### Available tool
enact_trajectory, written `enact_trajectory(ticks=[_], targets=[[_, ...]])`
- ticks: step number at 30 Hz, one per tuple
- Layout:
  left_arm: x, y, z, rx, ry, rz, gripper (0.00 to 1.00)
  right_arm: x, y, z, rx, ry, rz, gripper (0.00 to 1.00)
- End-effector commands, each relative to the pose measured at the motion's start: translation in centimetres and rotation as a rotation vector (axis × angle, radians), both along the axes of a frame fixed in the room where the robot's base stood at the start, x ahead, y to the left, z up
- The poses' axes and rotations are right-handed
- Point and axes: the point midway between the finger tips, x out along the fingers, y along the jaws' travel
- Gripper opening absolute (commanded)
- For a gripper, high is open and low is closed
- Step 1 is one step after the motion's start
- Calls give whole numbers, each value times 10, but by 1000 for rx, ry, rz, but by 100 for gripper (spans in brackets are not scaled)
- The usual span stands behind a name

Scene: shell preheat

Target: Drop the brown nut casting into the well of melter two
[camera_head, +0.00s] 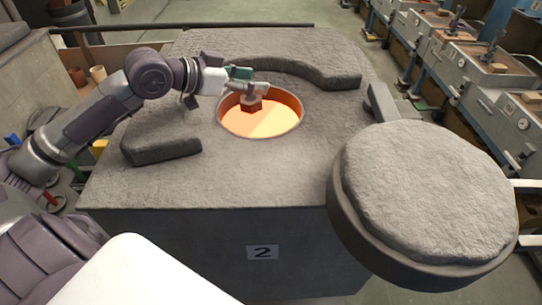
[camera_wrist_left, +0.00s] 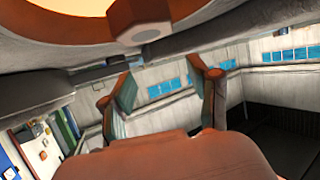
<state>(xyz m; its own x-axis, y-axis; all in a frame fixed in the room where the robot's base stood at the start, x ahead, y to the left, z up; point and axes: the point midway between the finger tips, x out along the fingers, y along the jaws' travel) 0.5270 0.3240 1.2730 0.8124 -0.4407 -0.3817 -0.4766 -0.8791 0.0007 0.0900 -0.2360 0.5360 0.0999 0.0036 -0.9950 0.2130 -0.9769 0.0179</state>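Melter two is a grey block with a "2" label (camera_head: 263,252) on its front. Its round well (camera_head: 262,122) is open and glows orange. My left gripper (camera_head: 254,89) is over the back part of the well. In the left wrist view its two fingers (camera_wrist_left: 165,92) stand apart with nothing between them. The brown nut casting (camera_head: 251,105) shows just below the fingers, inside the outline of the well. In the left wrist view the nut (camera_wrist_left: 150,20) is clear of the fingers, against the glow. Whether it touches anything is hard to tell. My right gripper is not in view.
The thick round lid (camera_head: 425,190) is swung aside at the right. Raised grey ridges stand behind the well (camera_head: 300,70) and at its left (camera_head: 160,147). A row of grey machines (camera_head: 480,85) runs along the right. The block's front top is clear.

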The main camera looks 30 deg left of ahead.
Motion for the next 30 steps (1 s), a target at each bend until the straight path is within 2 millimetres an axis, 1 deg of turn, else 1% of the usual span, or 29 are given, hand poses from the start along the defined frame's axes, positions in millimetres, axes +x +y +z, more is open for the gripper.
enact_trajectory(ticks=[1,2,5,8,12,17,23,30], targets=[[0,0,0,0,0,0,74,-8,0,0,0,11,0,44],[0,0,0,0,0,0,79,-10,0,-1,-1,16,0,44],[0,0,0,0,0,0,79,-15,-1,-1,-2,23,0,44],[0,0,0,0,0,0,79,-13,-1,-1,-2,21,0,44],[-1,0,-1,0,2,0,79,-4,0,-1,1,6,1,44],[-7,4,2,-2,3,0,79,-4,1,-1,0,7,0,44],[-26,14,11,-5,2,1,79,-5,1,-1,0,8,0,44],[-60,33,27,-3,-1,3,79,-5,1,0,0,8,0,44]])
